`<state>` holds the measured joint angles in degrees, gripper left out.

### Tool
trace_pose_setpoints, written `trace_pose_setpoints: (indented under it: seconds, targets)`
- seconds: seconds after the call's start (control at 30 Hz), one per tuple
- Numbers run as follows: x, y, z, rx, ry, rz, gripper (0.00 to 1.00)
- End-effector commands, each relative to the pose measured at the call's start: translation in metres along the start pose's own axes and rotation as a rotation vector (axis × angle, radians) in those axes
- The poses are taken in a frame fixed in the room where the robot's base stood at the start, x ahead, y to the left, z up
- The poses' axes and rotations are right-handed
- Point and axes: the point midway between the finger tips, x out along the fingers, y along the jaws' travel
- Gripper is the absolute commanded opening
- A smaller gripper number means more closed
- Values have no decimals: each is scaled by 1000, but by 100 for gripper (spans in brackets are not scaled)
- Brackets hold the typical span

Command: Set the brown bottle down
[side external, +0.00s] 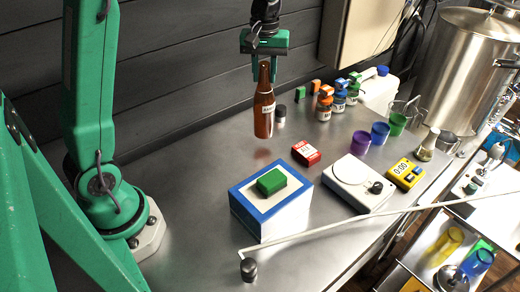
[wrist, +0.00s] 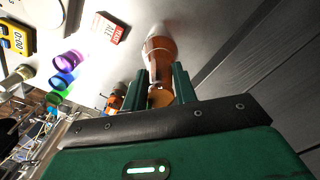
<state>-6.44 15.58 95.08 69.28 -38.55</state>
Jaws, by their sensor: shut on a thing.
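The brown bottle (side external: 264,108) hangs upright in my gripper (side external: 265,68), with a pale label on its body. My gripper's fingers are shut on its neck. Its base is a little above the steel table (side external: 200,190), with a faint reflection below it. In the wrist view the bottle (wrist: 158,50) lies between the two green fingers of my gripper (wrist: 164,82). The lower end of the bottle is farthest from that camera.
A blue-edged white box (side external: 283,213) with a green block (side external: 271,181) stands in front. A red box (side external: 306,152), white scale (side external: 352,182), yellow timer (side external: 405,174) and coloured cups (side external: 380,133) stand to the right. Small jars (side external: 325,105) stand behind. The table left of the bottle is clear.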

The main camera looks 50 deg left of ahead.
Motion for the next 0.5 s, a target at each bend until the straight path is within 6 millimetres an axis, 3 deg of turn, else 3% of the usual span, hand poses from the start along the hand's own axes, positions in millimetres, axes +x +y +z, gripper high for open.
trace_pose_setpoints:
  seconds: [0.3, 0.5]
  targets:
    - [32, 0, 1, 0, -1, -1, 0]
    - [38, 0, 0, 0, 0, 0, 0]
